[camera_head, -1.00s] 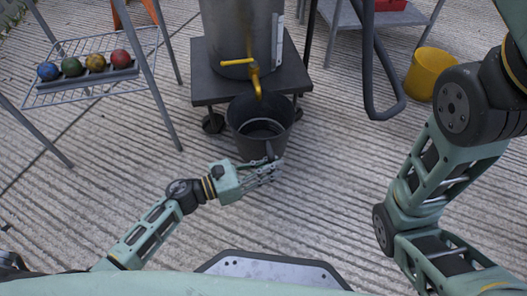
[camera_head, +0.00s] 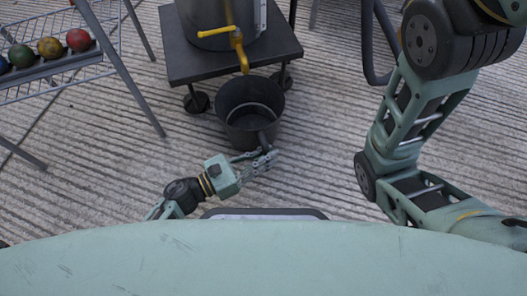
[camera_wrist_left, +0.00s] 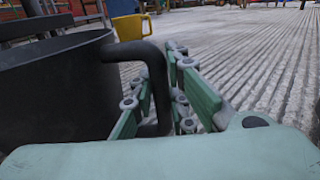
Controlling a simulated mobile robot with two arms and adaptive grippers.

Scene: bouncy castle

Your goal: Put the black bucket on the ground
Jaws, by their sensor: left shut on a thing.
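The black bucket (camera_head: 232,132) is upright in front of the metal cart, just below the yellow tap. It has a side handle (camera_head: 264,141) facing my left gripper (camera_head: 262,160). My left gripper is shut on that handle. In the left wrist view the bucket (camera_wrist_left: 50,95) fills the left side, and its handle (camera_wrist_left: 158,85) passes between the green fingers of my gripper (camera_wrist_left: 165,95). The bucket's underside is hidden, so I cannot tell whether it touches the ground. My right arm shows at the right, but its gripper is out of view.
A steel tank (camera_head: 215,14) with a yellow tap (camera_head: 238,42) stands on a dark wheeled cart (camera_head: 190,64). A wire rack (camera_head: 60,80) with several coloured balls is at the left. Ribbed ground (camera_head: 310,130) is clear right of the bucket.

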